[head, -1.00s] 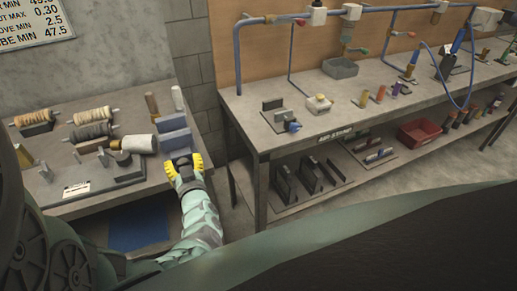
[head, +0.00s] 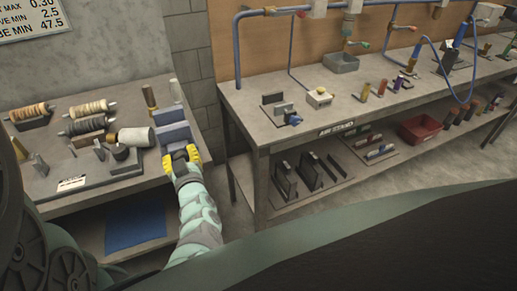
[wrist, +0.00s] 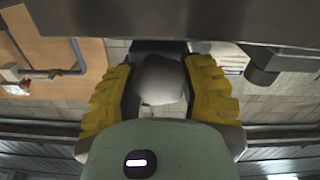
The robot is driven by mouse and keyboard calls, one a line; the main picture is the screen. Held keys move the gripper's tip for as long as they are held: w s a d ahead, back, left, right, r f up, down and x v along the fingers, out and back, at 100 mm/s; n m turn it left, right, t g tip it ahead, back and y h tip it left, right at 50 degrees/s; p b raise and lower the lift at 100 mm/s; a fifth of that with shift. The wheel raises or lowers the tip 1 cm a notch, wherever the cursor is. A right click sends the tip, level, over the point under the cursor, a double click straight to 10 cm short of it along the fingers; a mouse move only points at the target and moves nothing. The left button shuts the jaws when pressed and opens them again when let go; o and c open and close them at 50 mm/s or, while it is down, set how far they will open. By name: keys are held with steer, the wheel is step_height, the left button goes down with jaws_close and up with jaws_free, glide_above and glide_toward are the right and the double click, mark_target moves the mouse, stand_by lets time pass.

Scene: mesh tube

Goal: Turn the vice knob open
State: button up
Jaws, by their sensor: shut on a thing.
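The vice (head: 174,134) shows in the head view as blue-grey blocks at the right front edge of the left bench. My gripper (head: 181,156), with yellow-padded fingers, is at the vice's near side. In the wrist view my gripper (wrist: 160,88) is shut on a pale, rounded knob (wrist: 159,80), with one finger on each side of it. In the head view the knob is hidden by the fingers. How far the knob is turned cannot be told.
The left bench (head: 50,200) holds wound spools (head: 88,124), a white cylinder (head: 136,137) and upright posts close left of the vice. A long bench (head: 240,108) with fittings stands to the right, past a gap. A blue mat (head: 135,228) lies below the left bench.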

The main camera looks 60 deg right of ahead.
steer(key=n+b, duration=0.3)
steer(key=shift+f, duration=0.25)
steer(key=shift+r+n, duration=0.15)
steer(key=shift+n, duration=0.15)
steer(key=o, duration=1.2)
steer(key=shift+r, duration=0.1)
